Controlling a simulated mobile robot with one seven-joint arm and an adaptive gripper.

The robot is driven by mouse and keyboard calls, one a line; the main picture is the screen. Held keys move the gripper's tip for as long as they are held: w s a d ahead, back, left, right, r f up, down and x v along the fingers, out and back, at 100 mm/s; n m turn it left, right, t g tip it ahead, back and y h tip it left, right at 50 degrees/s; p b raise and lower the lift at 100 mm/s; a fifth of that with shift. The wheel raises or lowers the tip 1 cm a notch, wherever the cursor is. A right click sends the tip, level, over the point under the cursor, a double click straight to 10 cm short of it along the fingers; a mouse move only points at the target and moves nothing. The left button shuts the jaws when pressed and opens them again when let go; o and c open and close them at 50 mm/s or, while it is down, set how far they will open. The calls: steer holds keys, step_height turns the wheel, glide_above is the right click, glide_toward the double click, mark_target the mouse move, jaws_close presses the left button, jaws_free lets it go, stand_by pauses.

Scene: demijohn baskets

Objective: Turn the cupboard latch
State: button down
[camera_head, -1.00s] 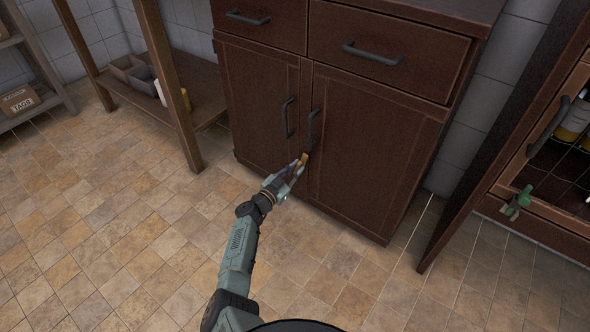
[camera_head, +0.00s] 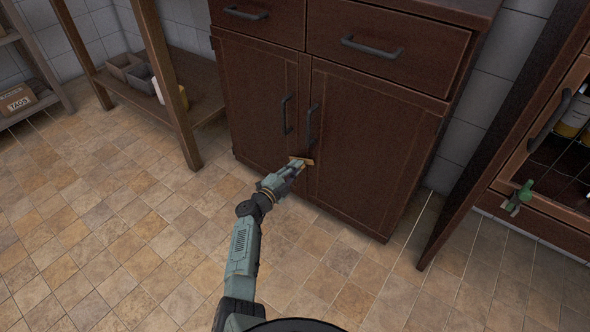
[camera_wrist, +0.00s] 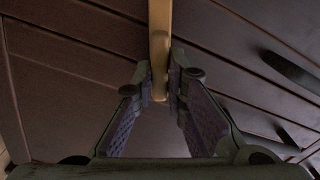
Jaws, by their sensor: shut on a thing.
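The cupboard latch (camera_head: 307,161) is a small brass-coloured bar low on the seam between the two dark brown cupboard doors. In the head view it lies nearly level across the seam. My gripper (camera_head: 296,168) is shut on the latch, reaching it from the lower left. In the wrist view the latch (camera_wrist: 159,45) runs down from the top edge, and its end sits between the fingertips of my gripper (camera_wrist: 160,88). Both cupboard doors (camera_head: 365,150) look shut. The fingers partly hide the latch in the head view.
Two dark door handles (camera_head: 311,124) stand out just above the latch. Drawers with handles (camera_head: 371,48) are higher up. An open cabinet door (camera_head: 490,150) stands to the right, a wooden shelf unit (camera_head: 168,85) to the left. The tiled floor (camera_head: 120,220) in front is clear.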

steer(key=shift+d+m+b, duration=0.15)
steer(key=shift+m+b, duration=0.5)
steer(key=shift+m, duration=1.55)
steer(key=c, duration=1.6)
jaws_free()
steer(key=shift+f, duration=0.1)
steer(key=r, duration=1)
steer(key=shift+w+a, duration=0.1)
steer(key=shift+a, duration=0.15)
steer(key=shift+r, duration=0.15)
steer(key=shift+d, duration=0.15)
